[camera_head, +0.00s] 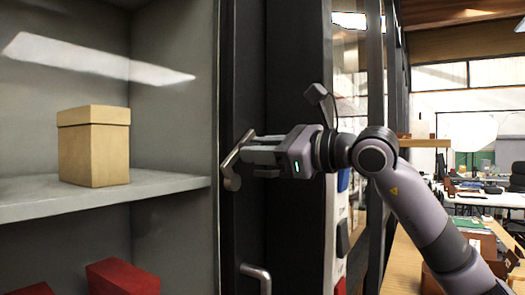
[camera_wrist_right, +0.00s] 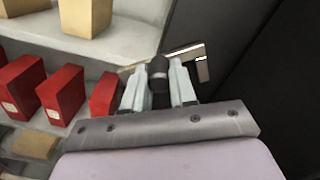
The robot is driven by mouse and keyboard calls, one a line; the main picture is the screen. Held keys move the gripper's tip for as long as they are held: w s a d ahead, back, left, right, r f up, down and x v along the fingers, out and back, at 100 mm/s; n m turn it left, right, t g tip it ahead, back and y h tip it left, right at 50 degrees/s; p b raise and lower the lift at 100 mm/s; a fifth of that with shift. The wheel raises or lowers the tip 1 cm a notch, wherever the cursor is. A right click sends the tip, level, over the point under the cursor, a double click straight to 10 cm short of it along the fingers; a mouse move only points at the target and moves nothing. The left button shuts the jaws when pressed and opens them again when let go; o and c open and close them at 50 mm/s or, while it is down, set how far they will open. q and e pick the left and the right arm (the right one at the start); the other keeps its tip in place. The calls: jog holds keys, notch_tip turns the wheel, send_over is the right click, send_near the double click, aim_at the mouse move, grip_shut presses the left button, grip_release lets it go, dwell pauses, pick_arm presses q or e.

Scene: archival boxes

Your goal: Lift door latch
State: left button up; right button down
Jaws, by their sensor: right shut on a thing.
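The door latch (camera_head: 232,164) is a metal lever on the dark door frame, at the middle of the head view. My right gripper (camera_head: 259,157) comes in from the right and is shut on the latch, with its fingers at the lever. In the right wrist view the two fingers (camera_wrist_right: 161,84) close on a dark rounded part of the latch (camera_wrist_right: 161,66), and a brighter metal plate (camera_wrist_right: 198,56) shows beside it. The fingers hide part of the latch. My left gripper is not in view.
A tan archival box (camera_head: 94,147) stands on a grey shelf (camera_head: 110,194) at left. Red boxes (camera_head: 122,278) sit below. A metal handle (camera_head: 257,274) is on the dark frame under the latch. A desk area lies to the right.

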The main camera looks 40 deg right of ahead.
jog(key=shift+s+a+f+n, duration=0.1)
jog(key=shift+s+a+n, duration=0.2)
jog(key=shift+a+n, duration=0.9)
jog(key=shift+s+a+f+n, duration=0.15)
jog(key=shift+s+a+n, duration=0.2)
jog(key=shift+n, duration=1.65)
jog(key=shift+s+a+f+n, duration=0.1)
jog(key=shift+s+a+n, duration=0.2)
jog(key=shift+a+n, duration=0.9)
jog(key=shift+d+n, duration=0.4)
jog(key=shift+n, duration=0.2)
jog(key=c, duration=0.9)
grip_release()
jog(key=shift+s, duration=0.15)
